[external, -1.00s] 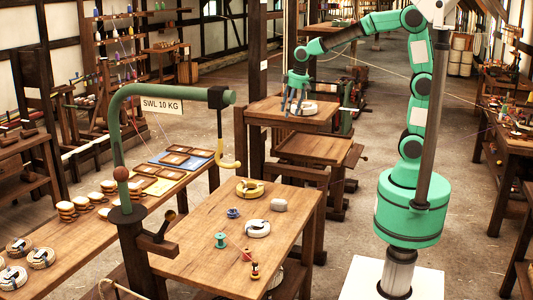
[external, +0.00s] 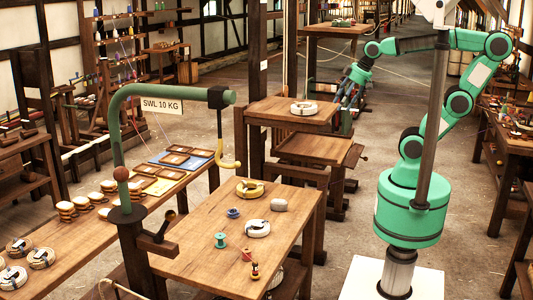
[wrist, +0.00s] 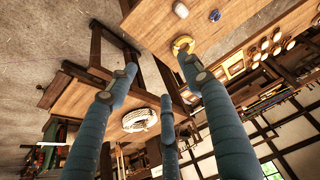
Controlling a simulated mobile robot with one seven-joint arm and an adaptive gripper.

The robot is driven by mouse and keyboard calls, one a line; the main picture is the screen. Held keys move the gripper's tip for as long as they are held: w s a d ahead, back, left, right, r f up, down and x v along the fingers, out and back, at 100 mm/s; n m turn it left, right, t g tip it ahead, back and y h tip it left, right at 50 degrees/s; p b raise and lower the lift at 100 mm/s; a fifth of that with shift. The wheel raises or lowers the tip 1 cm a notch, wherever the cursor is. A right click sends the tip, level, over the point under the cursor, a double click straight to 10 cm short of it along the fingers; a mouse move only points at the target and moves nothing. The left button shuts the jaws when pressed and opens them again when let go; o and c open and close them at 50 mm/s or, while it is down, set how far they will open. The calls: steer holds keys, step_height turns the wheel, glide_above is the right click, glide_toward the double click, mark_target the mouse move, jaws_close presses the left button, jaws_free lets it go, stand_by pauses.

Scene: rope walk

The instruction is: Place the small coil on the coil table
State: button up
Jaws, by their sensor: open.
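A small white coil (external: 304,108) lies flat on the small raised wooden table (external: 262,110) in the middle of the external view. The coil also shows in the wrist view (wrist: 139,120), on the wooden top (wrist: 62,92), with nothing holding it. My gripper (external: 343,97) is to the right of that table, apart from the coil. In the wrist view its three blue fingers (wrist: 160,78) are spread and empty. Another white coil (external: 257,228) and a yellow coil (external: 250,188) lie on the front workbench (external: 195,255).
The front workbench also holds a grey lump (external: 279,204) and several spools, such as a teal one (external: 220,240). A green post with a hook (external: 230,164) rises at its left. A lower wooden stand (external: 315,150) is below the raised table. Floor is open behind my arm.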

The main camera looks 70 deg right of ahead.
steer(key=s, duration=0.2)
steer(key=s+f, duration=0.1)
steer(key=s, duration=0.1)
